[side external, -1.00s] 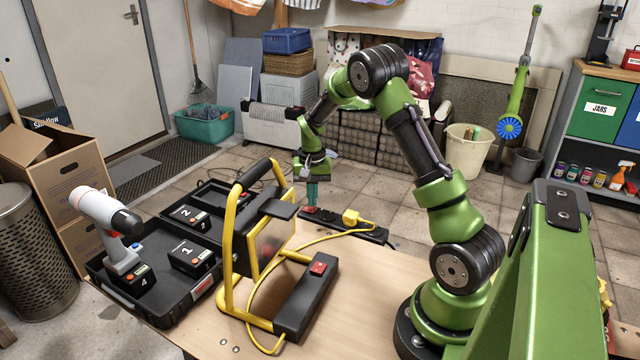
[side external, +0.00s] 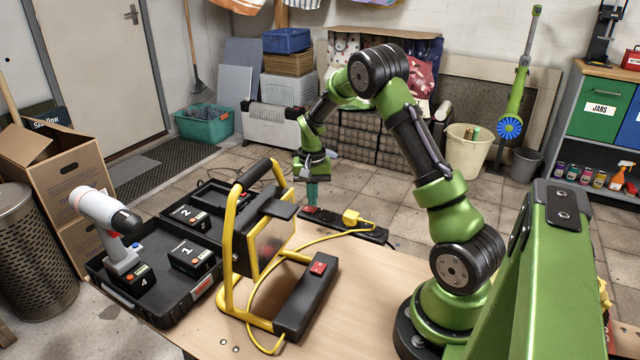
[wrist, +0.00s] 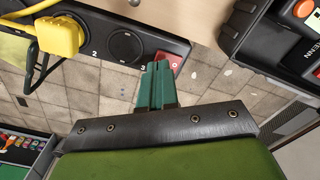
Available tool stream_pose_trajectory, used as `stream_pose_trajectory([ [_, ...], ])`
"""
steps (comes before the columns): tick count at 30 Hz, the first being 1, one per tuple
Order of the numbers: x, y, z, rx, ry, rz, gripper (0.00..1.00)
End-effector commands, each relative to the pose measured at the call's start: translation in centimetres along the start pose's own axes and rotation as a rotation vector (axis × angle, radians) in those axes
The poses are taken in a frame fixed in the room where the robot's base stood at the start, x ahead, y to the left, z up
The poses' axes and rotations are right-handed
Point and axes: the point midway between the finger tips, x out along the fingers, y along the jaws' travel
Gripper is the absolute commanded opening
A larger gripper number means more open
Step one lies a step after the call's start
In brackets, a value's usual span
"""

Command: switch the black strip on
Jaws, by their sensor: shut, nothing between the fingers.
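The black strip (side external: 345,229) lies at the far edge of the wooden bench in the side view, with a yellow plug (side external: 352,217) in it. In the wrist view the black strip (wrist: 98,22) shows numbered sockets, the yellow plug (wrist: 60,36) at left and a red switch (wrist: 170,60) at its right end. My gripper (side external: 312,200) is at the switch end of the strip. In the wrist view the green fingers of my gripper (wrist: 156,75) are shut and empty, their tips right beside the red switch. I cannot tell whether they touch it.
A yellow-framed work lamp (side external: 230,260) with a red switch on its black base stands on the bench, its cable leading to the plug. Left of it are a black case (side external: 150,310) with numbered batteries and a drill (side external: 105,225).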

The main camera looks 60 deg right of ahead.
Motion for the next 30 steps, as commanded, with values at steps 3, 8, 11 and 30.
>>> stream_pose_trajectory([
  [3, 0.1, 0.0, 0.0, 0.000, 0.000, 0.000, 0.00],
  [8, 0.3, 0.0, 0.0, 0.000, 0.000, 0.000, 0.00],
  [11, 0.5, 0.0, 0.0, 0.000, -0.001, 0.000, 0.00],
  [30, 1.5, 0.0, 0.0, 0.000, -0.001, 0.000, 0.00],
])
